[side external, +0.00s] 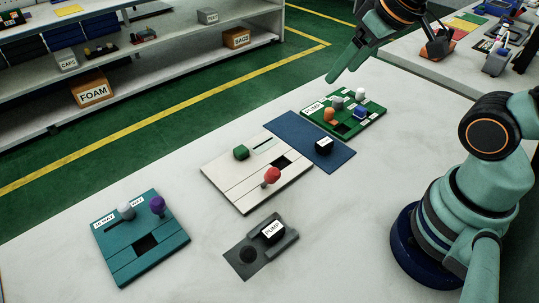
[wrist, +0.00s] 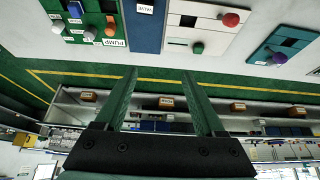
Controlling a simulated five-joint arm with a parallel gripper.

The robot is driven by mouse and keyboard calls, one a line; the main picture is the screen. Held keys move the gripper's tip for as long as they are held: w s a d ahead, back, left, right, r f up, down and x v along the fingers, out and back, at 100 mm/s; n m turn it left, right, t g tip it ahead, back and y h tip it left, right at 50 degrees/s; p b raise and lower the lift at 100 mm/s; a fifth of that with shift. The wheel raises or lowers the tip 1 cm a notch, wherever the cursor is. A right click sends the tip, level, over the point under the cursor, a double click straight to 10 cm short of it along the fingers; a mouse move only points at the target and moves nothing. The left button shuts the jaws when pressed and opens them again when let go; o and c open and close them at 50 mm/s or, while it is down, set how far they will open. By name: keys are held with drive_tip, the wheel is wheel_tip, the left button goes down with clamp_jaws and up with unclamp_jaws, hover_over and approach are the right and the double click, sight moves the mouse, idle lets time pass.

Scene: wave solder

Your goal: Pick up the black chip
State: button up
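My gripper (side external: 345,62) hangs above the far edge of the table, beyond the boards. In the wrist view its two fingers (wrist: 159,75) stand apart with nothing between them. A small black block with a white label, which looks like the black chip (side external: 323,147), lies on the dark blue mat (side external: 297,132). Its label shows at the top of the wrist view, well ahead of the fingers.
A green board (side external: 374,118) with several parts adjoins the mat. A white board (side external: 230,180) carries a green block (side external: 241,152) and a red knob (side external: 272,175). A teal board (side external: 125,262) with white and purple knobs stands left. Bare table lies between them.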

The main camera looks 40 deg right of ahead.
drive_tip(key=n+g, duration=0.6)
drive_tip(key=n, duration=1.2)
approach(271, 230)
drive_tip(key=shift+s+f, duration=0.25)
drive_tip(key=shift+f, duration=0.25)
drive_tip(key=shift+s+f, duration=0.2)
drive_tip(key=shift+f, duration=0.35)
drive_tip(key=shift+w+f, duration=0.1)
drive_tip(key=shift+f, duration=1.5)
drive_tip(key=shift+w+f, duration=0.15)
drive_tip(key=shift+f, duration=1.5)
clamp_jaws()
